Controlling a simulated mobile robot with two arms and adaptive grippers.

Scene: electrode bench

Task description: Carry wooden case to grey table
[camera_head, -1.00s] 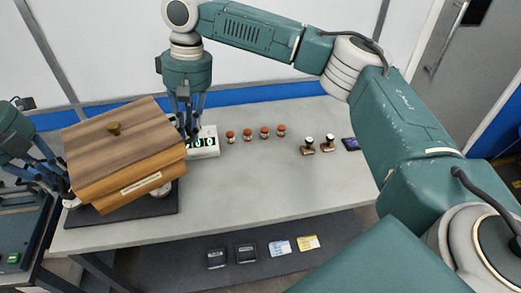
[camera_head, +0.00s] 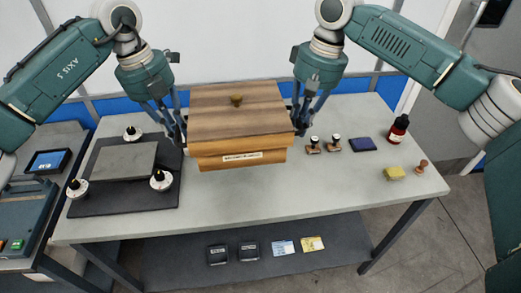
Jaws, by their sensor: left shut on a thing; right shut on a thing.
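The wooden case (camera_head: 238,120) is a brown striped box with a small brass knob (camera_head: 237,100) on its lid and a pale label on its front. It is held between my two grippers over the middle of the grey table (camera_head: 300,200). My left gripper (camera_head: 182,138) is shut on its left side, my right gripper (camera_head: 298,124) on its right side. The case looks nearly level. Whether its underside touches the table cannot be told. The table top behind the case is hidden.
A dark mat (camera_head: 110,202) with a grey plate (camera_head: 122,162) and several knobbed posts lies at the left. Two stamps (camera_head: 334,143), a dark blue pad (camera_head: 363,144), a dark red-labelled bottle (camera_head: 399,129), a yellow sponge-like block (camera_head: 395,173) and another stamp (camera_head: 421,166) stand right. The front middle is clear.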

